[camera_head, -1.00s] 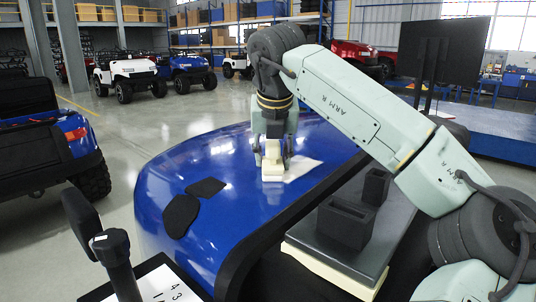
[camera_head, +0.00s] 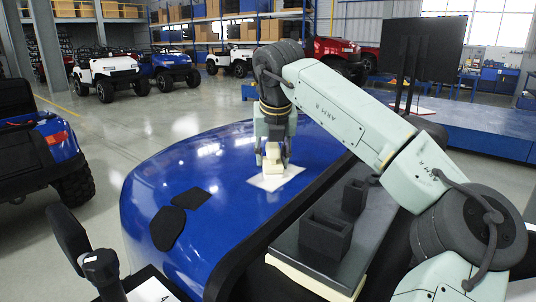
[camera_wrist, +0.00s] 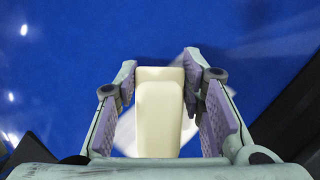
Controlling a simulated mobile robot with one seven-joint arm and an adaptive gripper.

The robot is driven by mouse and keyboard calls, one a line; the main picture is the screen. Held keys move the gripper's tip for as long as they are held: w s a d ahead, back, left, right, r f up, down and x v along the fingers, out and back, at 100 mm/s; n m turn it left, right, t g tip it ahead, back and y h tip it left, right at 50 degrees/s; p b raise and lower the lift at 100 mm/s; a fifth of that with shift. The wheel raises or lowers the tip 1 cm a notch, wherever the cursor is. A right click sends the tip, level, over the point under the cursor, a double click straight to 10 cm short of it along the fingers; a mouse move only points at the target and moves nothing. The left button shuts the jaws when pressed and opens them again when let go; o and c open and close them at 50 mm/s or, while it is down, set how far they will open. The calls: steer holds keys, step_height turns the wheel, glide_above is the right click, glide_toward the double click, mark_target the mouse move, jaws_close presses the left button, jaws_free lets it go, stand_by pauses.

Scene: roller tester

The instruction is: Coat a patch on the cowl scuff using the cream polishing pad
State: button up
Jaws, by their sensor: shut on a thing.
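My gripper (camera_head: 273,158) points down over the blue cowl (camera_head: 225,220) and is shut on the cream polishing pad (camera_head: 274,167). In the wrist view the pad (camera_wrist: 160,110) is a pale block between the two purple-lined fingers of my gripper (camera_wrist: 160,85). A whitish scuff patch (camera_head: 267,183) lies on the cowl under and around the pad. In the wrist view the patch (camera_wrist: 126,133) shows on both sides of the pad, partly hidden by it. I cannot tell if the pad touches the cowl.
Two black flat pieces (camera_head: 168,228) lie on the cowl's left part. Black open-topped holders (camera_head: 326,237) stand on a grey tray (camera_head: 372,238) right of the cowl. A dark monitor (camera_head: 424,48) stands behind. A black lever (camera_head: 68,232) is at lower left.

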steer(key=shift+w+d+r+p, duration=0.1)
steer(key=shift+w+d+p, duration=0.45)
steer(key=shift+w, duration=0.2)
steer(key=shift+w+d+p, duration=0.45)
steer(key=shift+w+p, duration=0.15)
steer(key=shift+w, duration=0.15)
steer(key=shift+w+d+r+p, duration=0.1)
steer(key=shift+w+d+p, duration=0.45)
steer(key=shift+w, duration=0.2)
steer(key=shift+w+d+f, duration=0.15)
steer(key=shift+w+f, duration=0.15)
steer(key=shift+w, duration=0.05)
steer(key=shift+r, duration=3.05)
steer(key=shift+r, duration=0.1)
step_height(320, 180, up, 3)
steer(key=shift+f, duration=0.1)
steer(key=shift+s+f, duration=0.1)
